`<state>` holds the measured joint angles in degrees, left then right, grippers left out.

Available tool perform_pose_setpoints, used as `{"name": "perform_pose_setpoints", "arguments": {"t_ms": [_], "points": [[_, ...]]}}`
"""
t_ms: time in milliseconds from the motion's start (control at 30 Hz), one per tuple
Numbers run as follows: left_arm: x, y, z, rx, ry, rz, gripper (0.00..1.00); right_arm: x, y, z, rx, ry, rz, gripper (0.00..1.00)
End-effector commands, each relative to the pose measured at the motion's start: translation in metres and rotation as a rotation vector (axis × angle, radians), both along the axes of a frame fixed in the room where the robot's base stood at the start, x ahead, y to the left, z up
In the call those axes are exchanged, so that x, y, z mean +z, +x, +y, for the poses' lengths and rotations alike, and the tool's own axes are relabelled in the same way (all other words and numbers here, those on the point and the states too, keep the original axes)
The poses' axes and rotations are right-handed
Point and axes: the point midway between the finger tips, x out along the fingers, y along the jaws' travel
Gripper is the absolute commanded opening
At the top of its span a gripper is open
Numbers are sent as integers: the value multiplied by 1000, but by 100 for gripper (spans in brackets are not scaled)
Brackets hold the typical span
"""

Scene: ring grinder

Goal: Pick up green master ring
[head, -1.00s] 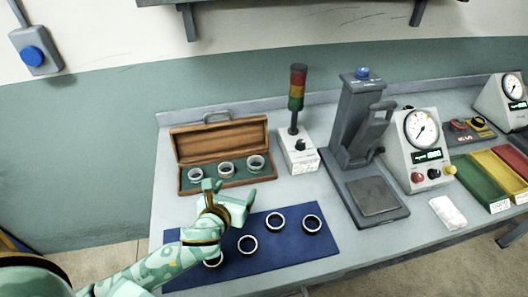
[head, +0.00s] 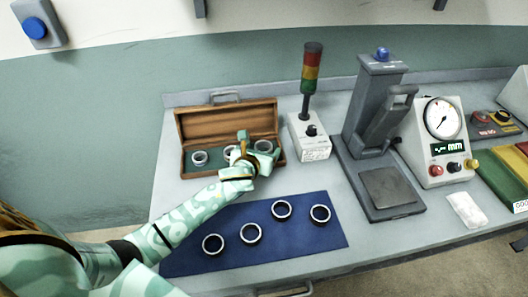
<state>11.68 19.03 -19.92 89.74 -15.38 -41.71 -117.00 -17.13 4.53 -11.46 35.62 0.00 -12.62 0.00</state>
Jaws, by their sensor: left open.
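An open wooden case (head: 226,119) with a green lining holds three master rings in a row. The left ring (head: 199,158) is in plain view. The middle ring (head: 230,152) is partly covered by my left gripper. The right ring (head: 263,146) shows just beyond the fingers. I cannot clearly tell which ring carries the green mark. My left gripper (head: 254,151) is open over the right half of the case, close to the middle and right rings. It holds nothing that I can see. My right gripper is out of view.
A blue mat (head: 290,237) in front of the case carries several dark-centred rings. A signal tower (head: 309,130) on a white box stands right of the case. A grey press (head: 377,140) and a dial gauge unit (head: 437,142) stand farther right.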

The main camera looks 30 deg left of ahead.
Motion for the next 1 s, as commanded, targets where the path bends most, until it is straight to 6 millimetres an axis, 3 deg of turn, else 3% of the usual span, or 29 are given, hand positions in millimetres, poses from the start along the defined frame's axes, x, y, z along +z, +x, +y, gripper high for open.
{"name": "perform_pose_setpoints", "arguments": {"t_ms": [100,333,367,533,833,1000], "points": [[-7,11,2,0,0,0,77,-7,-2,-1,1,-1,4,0],[-6,13,2,0,1,1,77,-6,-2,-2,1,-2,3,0],[-6,13,2,0,1,1,72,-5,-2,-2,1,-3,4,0],[-6,12,2,0,1,0,24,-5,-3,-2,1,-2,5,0],[-4,13,2,-1,2,-1,24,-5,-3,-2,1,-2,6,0],[12,13,2,-2,4,-3,24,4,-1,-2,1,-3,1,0]]}}
